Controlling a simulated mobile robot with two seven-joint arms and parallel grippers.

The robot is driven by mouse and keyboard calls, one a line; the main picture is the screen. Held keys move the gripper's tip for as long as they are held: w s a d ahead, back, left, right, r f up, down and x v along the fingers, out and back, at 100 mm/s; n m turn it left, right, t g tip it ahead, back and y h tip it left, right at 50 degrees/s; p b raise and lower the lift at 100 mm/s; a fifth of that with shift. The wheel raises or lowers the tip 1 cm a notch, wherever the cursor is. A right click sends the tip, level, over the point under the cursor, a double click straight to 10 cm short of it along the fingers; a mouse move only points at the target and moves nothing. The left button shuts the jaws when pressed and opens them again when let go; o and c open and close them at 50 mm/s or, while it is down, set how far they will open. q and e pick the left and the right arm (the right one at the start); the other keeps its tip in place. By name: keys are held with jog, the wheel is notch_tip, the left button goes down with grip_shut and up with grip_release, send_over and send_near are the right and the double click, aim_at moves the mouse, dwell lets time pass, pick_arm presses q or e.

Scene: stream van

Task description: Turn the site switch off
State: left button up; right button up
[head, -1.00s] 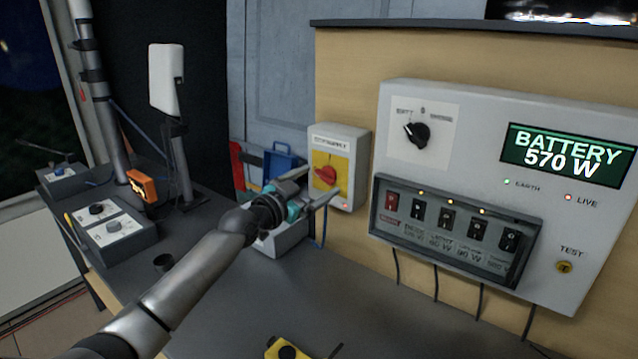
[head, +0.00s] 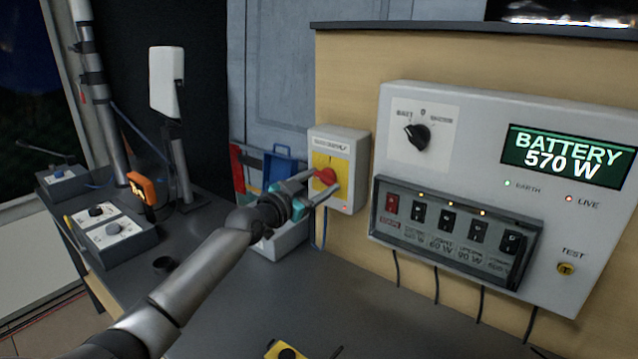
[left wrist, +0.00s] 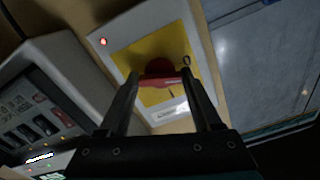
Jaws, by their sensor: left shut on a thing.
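The site switch is a red rotary knob (head: 327,175) on a yellow plate, on the front of a white box (head: 357,165) fixed to the wooden panel. My left gripper (head: 322,189) reaches the knob from the left and is shut on it. In the left wrist view the red knob (left wrist: 160,72) sits between the two fingertips (left wrist: 163,88), with its red grip bar running across from finger to finger. The fingers partly cover the plate's markings. A small red lamp (left wrist: 103,42) is lit on the box. My right gripper is not in view.
Right of the switch box is a grey panel (head: 465,115) with a selector knob, breakers and a display reading "BATTERY 570 W". A blue case (head: 281,163) and a grey box (head: 282,242) stand near the gripper. The dark worktop (head: 235,305) is mostly clear in front.

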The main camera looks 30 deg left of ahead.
pick_arm(q)
jog(key=c, duration=0.6)
jog(key=shift+n, duration=2.2)
jog(key=o, duration=1.4)
jog(key=shift+s+p, duration=0.15)
jog(key=shift+p, duration=0.15)
jog(key=s+a+p, duration=0.1)
jog(key=s, duration=1.4)
jog(key=shift+p, duration=0.35)
